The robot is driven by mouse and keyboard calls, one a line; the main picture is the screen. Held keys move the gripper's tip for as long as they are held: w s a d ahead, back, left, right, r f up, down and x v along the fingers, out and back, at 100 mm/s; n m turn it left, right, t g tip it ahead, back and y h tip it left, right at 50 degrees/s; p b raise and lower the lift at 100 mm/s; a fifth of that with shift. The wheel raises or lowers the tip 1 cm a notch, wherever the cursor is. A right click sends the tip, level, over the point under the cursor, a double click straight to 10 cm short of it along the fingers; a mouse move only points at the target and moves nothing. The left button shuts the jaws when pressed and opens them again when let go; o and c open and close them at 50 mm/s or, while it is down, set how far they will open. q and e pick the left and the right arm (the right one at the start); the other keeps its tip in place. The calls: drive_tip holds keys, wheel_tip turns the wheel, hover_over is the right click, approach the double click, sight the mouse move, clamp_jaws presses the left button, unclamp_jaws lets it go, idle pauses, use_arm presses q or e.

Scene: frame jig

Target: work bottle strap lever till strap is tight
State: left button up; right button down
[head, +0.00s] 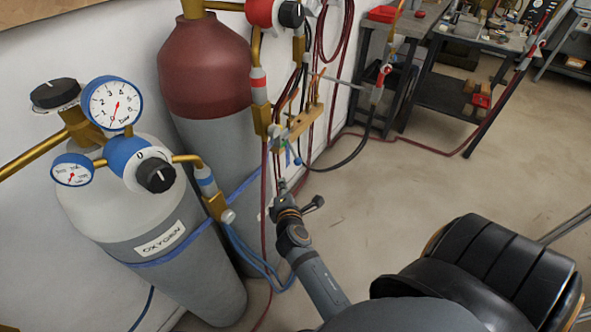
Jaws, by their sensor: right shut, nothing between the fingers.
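The oxygen bottle (192,278), grey with a white top and label, stands at the left in the head view. A dark red and grey bottle (205,75) stands behind it. A blue strap (165,254) runs across the oxygen bottle, and blue strap also shows on the red bottle (243,186). My right gripper (281,188) is at the right side of the red bottle, close to hoses. Its fingers are small and partly lost against the hoses; it is shut and empty. I cannot clearly make out the strap lever. My left gripper is out of view.
Gauges (112,104) and a black valve knob (155,175) top the oxygen bottle. Blue hoses (252,262) and dark red hoses (263,230) hang beside my right arm. A workbench (440,95) stands behind open floor.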

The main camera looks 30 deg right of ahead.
sight(293, 151)
drive_tip(key=b+x, duration=0.1)
drive_tip(key=x, duration=0.9)
use_arm(q)
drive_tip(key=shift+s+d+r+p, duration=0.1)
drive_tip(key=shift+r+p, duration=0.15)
drive_tip(key=shift+p, duration=0.45)
use_arm(e)
drive_tip(key=s+d, duration=0.1)
drive_tip(key=s+d+r, duration=0.1)
drive_tip(key=shift+s+d+r, duration=0.2)
drive_tip(key=shift+d, duration=0.15)
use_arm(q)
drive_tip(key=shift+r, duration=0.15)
